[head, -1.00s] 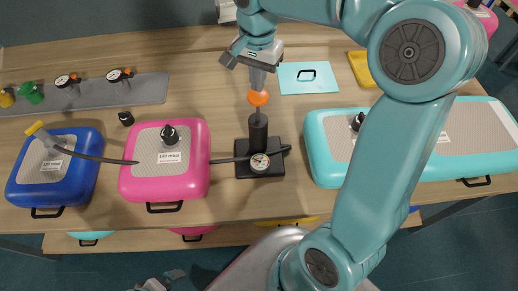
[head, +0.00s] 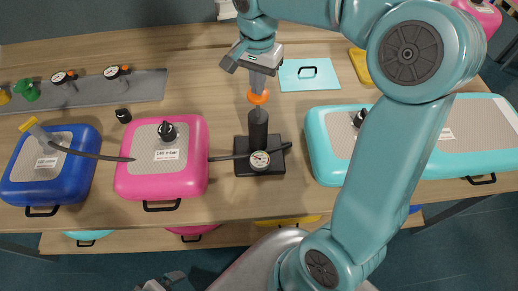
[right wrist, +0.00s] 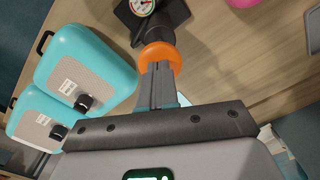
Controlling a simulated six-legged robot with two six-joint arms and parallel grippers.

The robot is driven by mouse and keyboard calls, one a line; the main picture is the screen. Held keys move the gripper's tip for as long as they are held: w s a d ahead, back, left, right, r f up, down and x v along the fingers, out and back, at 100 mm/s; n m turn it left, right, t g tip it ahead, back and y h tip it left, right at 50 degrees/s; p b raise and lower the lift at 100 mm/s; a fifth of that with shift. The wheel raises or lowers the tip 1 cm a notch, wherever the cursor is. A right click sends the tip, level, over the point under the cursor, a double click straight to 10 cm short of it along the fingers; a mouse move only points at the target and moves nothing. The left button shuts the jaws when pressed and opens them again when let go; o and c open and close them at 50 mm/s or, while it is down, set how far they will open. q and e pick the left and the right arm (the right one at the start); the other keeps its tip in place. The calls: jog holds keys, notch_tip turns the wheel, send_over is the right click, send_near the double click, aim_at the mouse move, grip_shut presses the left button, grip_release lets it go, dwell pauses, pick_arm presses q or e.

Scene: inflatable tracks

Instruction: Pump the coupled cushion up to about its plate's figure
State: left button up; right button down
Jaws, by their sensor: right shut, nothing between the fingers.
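The black hand pump (head: 258,128) stands on the table with an orange knob (head: 258,97) on its rod and a round gauge (head: 260,160) at its base; I cannot read the needle. My right gripper (head: 263,86) is shut and empty, its fingertips at the knob's top, apparently touching. The knob also shows in the right wrist view (right wrist: 158,55). A dark hose runs left from the pump; part is not visible at the pink cushion (head: 130,180). My left gripper is not clearly seen.
A grey strip (head: 140,88) with gauges and a green fitting is at the back left. A teal board (head: 300,82) lies behind the pump. More cushions sit on a lower shelf.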

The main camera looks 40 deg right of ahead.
aim_at(258, 98)
jog(key=shift+f+b, duration=2)
jog(key=shift+f, duration=0.7)
notch_tip(258, 98, up, 8)
jog(key=p, duration=0.7)
jog(key=shift+r, duration=0.25)
jog(key=shift+f, duration=0.2)
jog(key=shift+f+b, duration=3.25)
jog(key=shift+f, duration=0.75)
jog(key=shift+r, duration=0.15)
notch_tip(258, 98, up, 8)
jog(key=p, duration=0.7)
